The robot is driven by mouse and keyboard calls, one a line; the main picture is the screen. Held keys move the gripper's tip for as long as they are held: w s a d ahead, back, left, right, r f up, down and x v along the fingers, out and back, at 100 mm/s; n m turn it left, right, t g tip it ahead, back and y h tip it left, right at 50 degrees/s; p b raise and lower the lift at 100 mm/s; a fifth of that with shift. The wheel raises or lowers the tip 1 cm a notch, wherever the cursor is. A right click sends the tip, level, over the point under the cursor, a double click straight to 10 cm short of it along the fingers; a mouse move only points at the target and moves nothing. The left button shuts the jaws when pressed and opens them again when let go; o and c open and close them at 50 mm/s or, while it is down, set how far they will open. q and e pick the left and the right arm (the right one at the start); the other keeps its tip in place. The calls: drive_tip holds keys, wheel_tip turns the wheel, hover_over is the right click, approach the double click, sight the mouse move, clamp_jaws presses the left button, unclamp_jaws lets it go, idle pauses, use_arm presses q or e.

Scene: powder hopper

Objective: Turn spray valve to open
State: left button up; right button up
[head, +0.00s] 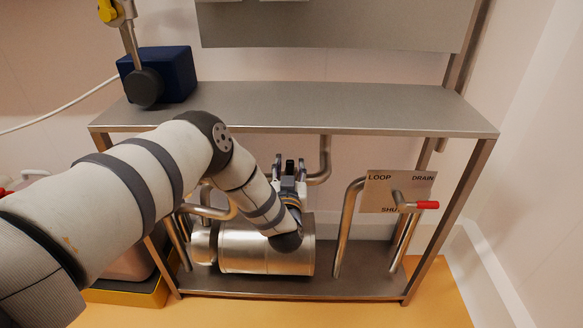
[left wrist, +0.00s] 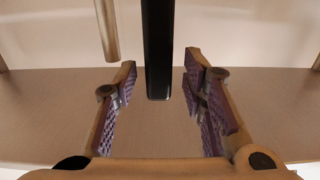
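My left gripper (head: 289,163) is under the steel worktop, above the steel cylinder, with its fingers pointing away. In the left wrist view my left gripper (left wrist: 160,68) is open, its two padded fingers apart. A black upright bar (left wrist: 158,45) shows between the fingertips, with a gap on each side; it looks like a lever handle, but I cannot tell for sure that it is the spray valve's. In the head view a dark piece (head: 290,166) shows between the fingers. No label reading spray is visible, and my arm hides part of the pipework. My right gripper is not in view.
A steel worktop (head: 300,105) overhangs the pipes. A steel cylinder (head: 265,258) lies on the lower shelf. At right are a LOOP/DRAIN/SHUT plate (head: 385,195) and a red-tipped lever (head: 427,205). A blue box (head: 178,75) stands on top. A metal pipe (left wrist: 107,30) is left of the bar.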

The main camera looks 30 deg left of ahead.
use_arm(q)
drive_tip(key=shift+w+a, duration=0.1)
drive_tip(key=shift+w, duration=0.1)
clamp_jaws()
